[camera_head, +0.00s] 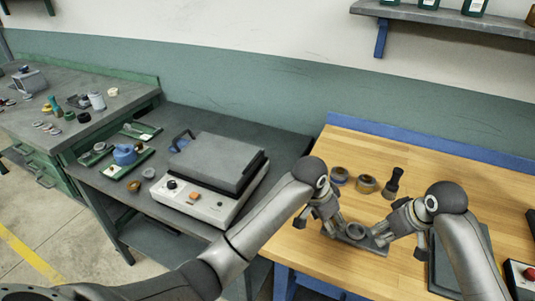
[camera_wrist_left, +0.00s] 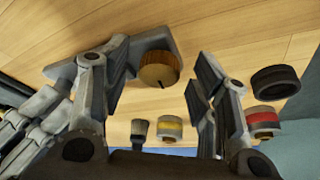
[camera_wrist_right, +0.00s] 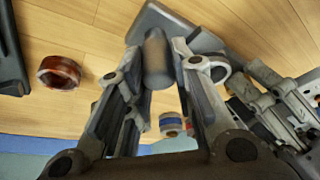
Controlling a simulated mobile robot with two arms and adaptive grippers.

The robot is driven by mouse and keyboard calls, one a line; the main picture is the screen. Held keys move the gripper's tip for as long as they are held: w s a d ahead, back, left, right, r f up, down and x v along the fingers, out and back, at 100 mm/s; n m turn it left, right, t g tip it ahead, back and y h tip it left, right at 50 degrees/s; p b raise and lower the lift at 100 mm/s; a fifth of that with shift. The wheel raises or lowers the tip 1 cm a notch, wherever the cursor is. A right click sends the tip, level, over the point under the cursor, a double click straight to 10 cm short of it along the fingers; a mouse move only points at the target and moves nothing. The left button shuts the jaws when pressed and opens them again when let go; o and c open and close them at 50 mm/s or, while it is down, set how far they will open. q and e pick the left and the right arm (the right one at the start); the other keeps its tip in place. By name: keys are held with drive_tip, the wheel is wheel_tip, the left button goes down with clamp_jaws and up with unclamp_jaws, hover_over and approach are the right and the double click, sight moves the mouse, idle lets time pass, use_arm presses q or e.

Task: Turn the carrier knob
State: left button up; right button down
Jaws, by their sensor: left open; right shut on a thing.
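The grey carrier (camera_head: 368,245) lies on the wooden bench between my two grippers, with a ring-shaped part on it. In the left wrist view, a brass knurled knob (camera_wrist_left: 160,69) stands on the grey carrier body (camera_wrist_left: 160,38). My left gripper (camera_head: 338,228) is open, its fingers (camera_wrist_left: 160,75) on either side of the knob with gaps showing. My right gripper (camera_head: 380,238) is shut on a dark grey cylindrical handle (camera_wrist_right: 157,60) at the carrier's other end. The carrier (camera_wrist_right: 195,38) shows behind it, and my left gripper is at that view's right.
Several rings (camera_head: 366,184) and a dark upright tool (camera_head: 393,183) stand behind the grippers. A dark tray (camera_head: 443,272) and a red-button box (camera_head: 522,278) are at right. Front bench wood is clear.

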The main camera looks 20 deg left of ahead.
use_arm(q)
drive_tip(key=m, duration=0.2)
drive_tip(key=m+g+h, duration=0.1)
drive_tip(key=m, duration=0.1)
drive_tip(key=shift+w+a+m, duration=0.2)
drive_tip(key=shift+m, duration=0.1)
drive_tip(key=v, duration=1.2)
drive_tip(key=w+a+f+n+t, duration=0.1)
drive_tip(key=w+a+n+t, duration=0.1)
drive_tip(key=w+a, duration=0.3)
drive_tip(key=w+a+f+n+t+h, duration=0.1)
drive_tip(key=w+a+n+t, duration=0.2)
drive_tip(key=a, duration=0.7)
drive_tip(key=w+a+f+n+t+h, duration=0.1)
drive_tip(key=w+a+n+t, duration=0.1)
drive_tip(key=w+a, duration=0.5)
drive_tip(key=shift+a+f+t, duration=0.35)
drive_tip(key=shift+a+t, duration=0.05)
drive_tip(key=shift+a, duration=0.1)
